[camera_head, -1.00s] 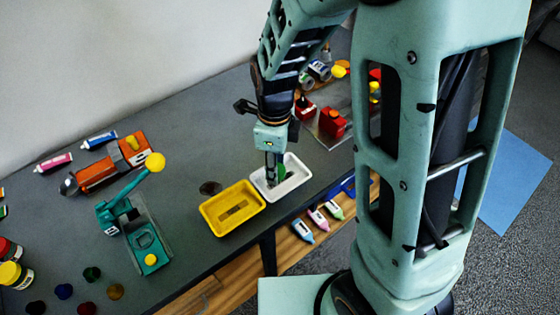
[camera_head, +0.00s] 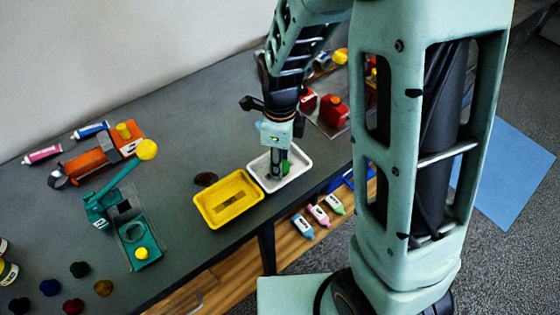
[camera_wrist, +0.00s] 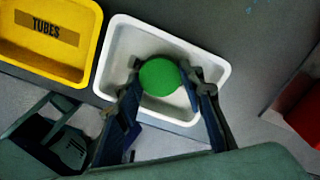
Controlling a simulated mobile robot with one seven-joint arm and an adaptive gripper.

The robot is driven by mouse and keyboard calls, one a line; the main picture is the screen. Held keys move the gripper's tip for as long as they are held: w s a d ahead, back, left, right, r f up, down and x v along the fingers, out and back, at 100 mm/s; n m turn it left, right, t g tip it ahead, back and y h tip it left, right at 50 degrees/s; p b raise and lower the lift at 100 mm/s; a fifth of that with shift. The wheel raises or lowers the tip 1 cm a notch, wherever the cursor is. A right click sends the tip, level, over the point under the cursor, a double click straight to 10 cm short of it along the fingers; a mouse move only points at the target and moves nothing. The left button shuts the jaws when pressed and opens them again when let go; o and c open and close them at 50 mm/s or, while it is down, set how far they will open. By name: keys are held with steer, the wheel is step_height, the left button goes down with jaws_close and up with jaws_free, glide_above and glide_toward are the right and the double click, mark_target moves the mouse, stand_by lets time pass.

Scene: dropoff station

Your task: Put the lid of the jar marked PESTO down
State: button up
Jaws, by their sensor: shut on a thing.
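My gripper (camera_head: 277,172) is shut on a round green lid (camera_wrist: 160,77), with a finger on each side of it. A green edge of the lid (camera_head: 287,167) also shows beside the fingers in the head view. The gripper points down into a white tray (camera_head: 305,159), and in the wrist view the lid appears inside the tray's walls (camera_wrist: 113,45). I cannot tell whether the lid touches the tray floor. No PESTO marking is readable in any view.
A yellow tray (camera_head: 212,222) marked TUBES (camera_wrist: 88,45) stands close left of the white tray. A dark round lid (camera_head: 206,179) lies behind it. A teal press (camera_head: 135,235), an orange device (camera_head: 85,165) and several loose lids (camera_head: 80,269) are further left. A red object (camera_wrist: 305,112) is at right.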

steer(key=o, duration=0.7)
steer(key=shift+f, duration=0.15)
step_height(320, 180, up, 12)
steer(key=shift+r+p, duration=0.2)
steer(key=shift+p, duration=0.35)
steer(key=shift+w, duration=0.1)
